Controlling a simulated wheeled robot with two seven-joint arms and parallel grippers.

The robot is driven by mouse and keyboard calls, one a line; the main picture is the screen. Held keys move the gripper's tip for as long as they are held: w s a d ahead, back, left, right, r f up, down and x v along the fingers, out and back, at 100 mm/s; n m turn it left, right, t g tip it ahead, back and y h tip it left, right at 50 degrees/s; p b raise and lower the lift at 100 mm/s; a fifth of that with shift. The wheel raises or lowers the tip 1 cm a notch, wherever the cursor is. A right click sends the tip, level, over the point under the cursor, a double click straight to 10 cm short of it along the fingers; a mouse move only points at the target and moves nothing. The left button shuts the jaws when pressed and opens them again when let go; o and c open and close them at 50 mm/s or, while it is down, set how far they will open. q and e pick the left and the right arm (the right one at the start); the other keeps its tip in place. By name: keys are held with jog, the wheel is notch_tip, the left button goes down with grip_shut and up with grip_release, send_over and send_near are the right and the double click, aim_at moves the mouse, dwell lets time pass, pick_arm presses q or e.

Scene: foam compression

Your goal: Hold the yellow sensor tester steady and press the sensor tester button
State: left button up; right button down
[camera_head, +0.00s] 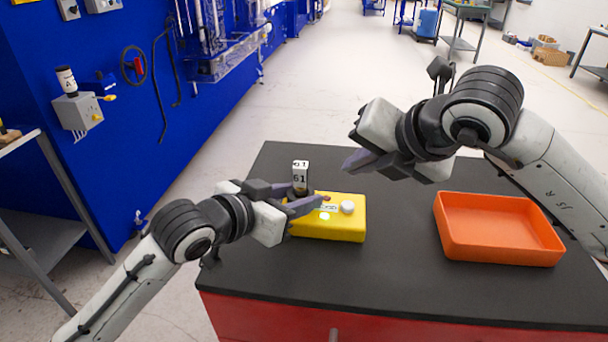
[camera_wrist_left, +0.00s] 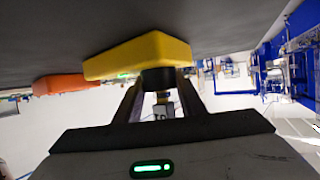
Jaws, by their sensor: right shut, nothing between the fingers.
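The yellow sensor tester (camera_head: 335,231) lies on the black tabletop; its underside edge and side also show in the left wrist view (camera_wrist_left: 150,52). My right gripper (camera_head: 358,160) is shut and empty, above and apart from the tester.
An empty orange tray (camera_head: 498,250) sits on the black table (camera_head: 400,280), right of the tester. Bare tabletop lies between them and along the front. A blue wall with equipment (camera_head: 100,45) stands at the left, beyond the table.

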pick_arm(q)
jog(key=o, duration=0.4)
jog(key=shift+o, duration=0.2)
